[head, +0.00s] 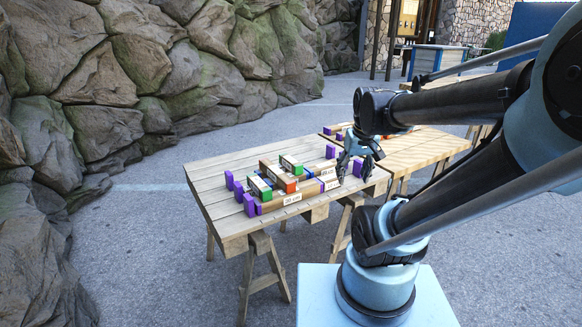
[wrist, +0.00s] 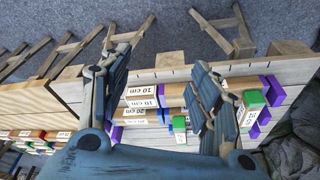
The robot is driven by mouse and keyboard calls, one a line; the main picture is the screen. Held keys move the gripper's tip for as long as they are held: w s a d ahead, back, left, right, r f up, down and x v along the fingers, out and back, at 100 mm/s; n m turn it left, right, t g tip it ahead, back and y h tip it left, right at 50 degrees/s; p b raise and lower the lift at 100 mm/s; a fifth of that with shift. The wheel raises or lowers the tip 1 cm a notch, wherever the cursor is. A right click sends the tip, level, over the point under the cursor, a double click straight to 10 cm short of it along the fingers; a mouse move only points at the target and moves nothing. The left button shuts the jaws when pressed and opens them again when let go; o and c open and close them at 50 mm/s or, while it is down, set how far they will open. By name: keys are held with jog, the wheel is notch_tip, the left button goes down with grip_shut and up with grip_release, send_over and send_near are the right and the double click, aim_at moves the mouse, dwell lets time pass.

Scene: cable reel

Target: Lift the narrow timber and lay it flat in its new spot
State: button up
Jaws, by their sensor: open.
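Several wooden timbers with printed length labels lie on the plank table (head: 222,206) in the head view. I cannot tell for sure which is the narrow timber. A purple-ended timber (head: 291,198) lies along the table's front edge. My gripper (head: 355,176) hangs open at the right end of the group. In the wrist view, the two fingers of my gripper (wrist: 160,60) are spread apart. Between them show a timber marked 10 cm (wrist: 137,90) and one marked 20 cm (wrist: 135,112). The fingers hide parts of the timbers beside them.
Green-ended timbers (head: 258,188) and an orange-ended timber (head: 279,176) sit among the purple-ended ones. A second table (head: 430,148) with more timbers adjoins at the right. The left part of the near table is bare. A rock wall (head: 90,75) stands behind at the left.

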jog(key=w+a+r+n, duration=0.1)
jog(key=w+a+r, duration=0.15)
jog(key=w, duration=0.35)
jog(key=w+a+r+n, duration=0.1)
jog(key=w+a+r, duration=0.1)
jog(key=w+a, duration=0.3)
jog(key=n+y, duration=0.2)
jog(key=n, duration=0.1)
send_near(291, 159)
jog(key=shift+t, duration=0.4)
jog(key=f, duration=0.3)
jog(key=a+f, duration=0.1)
jog(key=f, duration=0.1)
jog(key=shift+w+f, duration=0.1)
jog(key=shift+f, duration=0.15)
jog(key=shift+x, duration=2.6)
jog(key=shift+w+a+r, duration=0.1)
jog(key=shift+w+a, duration=0.05)
jog(key=shift+w, duration=0.05)
jog(key=c, duration=1.2)
